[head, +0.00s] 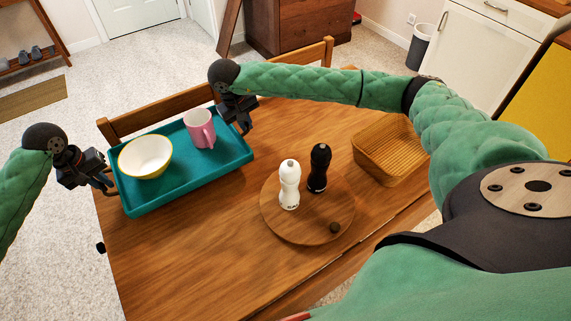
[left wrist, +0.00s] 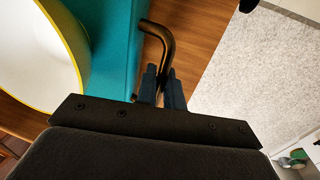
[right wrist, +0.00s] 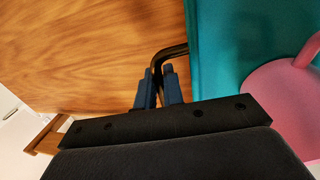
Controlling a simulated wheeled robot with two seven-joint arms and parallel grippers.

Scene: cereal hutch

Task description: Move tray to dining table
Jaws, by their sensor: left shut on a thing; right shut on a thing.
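The teal tray (head: 186,186) is over the far left part of the wooden dining table (head: 225,235). I cannot tell whether it touches the tabletop. A white and yellow bowl (head: 146,157) and a pink mug (head: 199,128) stand upright in it. My left gripper (head: 106,184) is shut on the dark handle (left wrist: 158,35) at the tray's left end. My right gripper (head: 243,128) is shut on the handle (right wrist: 166,55) at the other end. The tray's wall shows in the left wrist view (left wrist: 122,50) and its surface in the right wrist view (right wrist: 225,45).
A round wooden board (head: 275,222) holds a white mill (head: 289,185) and a black mill (head: 319,168). A wooden basket (head: 385,150) stands to their right. Chair backs (head: 160,112) line the far table edge. The table's front left is clear.

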